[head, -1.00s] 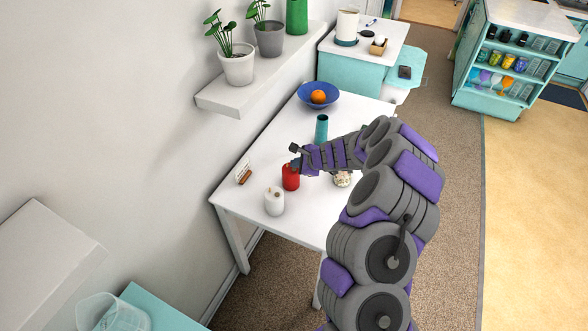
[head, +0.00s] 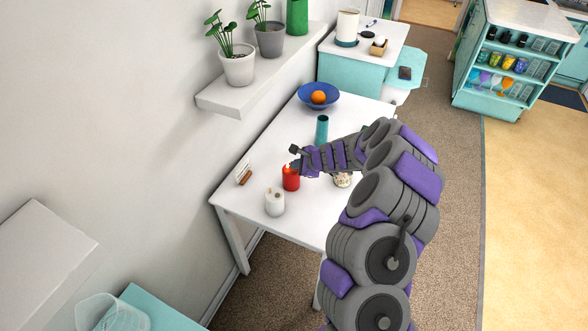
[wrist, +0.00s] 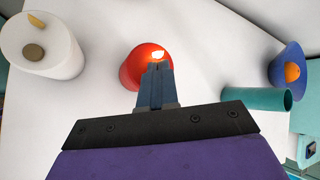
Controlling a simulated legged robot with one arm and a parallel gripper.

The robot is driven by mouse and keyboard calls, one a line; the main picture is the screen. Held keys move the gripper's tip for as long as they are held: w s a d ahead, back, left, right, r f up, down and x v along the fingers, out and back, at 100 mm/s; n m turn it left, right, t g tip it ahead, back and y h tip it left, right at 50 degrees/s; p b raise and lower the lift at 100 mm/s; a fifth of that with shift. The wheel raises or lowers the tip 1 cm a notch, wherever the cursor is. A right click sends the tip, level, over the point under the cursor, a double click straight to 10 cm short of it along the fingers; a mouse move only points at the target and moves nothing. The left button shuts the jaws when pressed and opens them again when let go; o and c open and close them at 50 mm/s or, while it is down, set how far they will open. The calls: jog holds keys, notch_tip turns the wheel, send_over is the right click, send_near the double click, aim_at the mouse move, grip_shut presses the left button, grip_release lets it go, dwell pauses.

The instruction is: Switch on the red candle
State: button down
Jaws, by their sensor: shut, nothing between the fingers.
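The red candle (head: 291,181) stands upright on the white table (head: 237,203), and a bright flame-like glow shows at its top. In the wrist view the red candle (wrist: 134,68) is straight ahead, with the glow at its top. My gripper (head: 295,165) is shut and empty, with its tips at the top of the red candle. In the wrist view my gripper (wrist: 157,68) overlaps the candle's near right side; I cannot tell if it touches. A white candle (head: 275,204) stands in front of the red one; it also shows in the wrist view (wrist: 45,50).
A teal cup (head: 322,129) and a blue bowl (head: 305,93) with an orange (head: 318,97) stand farther back. A small card holder (head: 243,174) is near the wall. A patterned object (head: 342,180) is partly hidden by my arm. A shelf (head: 232,103) with plants overhangs the table's left side.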

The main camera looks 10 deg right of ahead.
jog(key=shift+a+r, duration=0.1)
jog(key=shift+r, duration=0.35)
notch_tip(320, 180, up, 6)
jog(key=p, duration=0.5)
dwell(0.5)
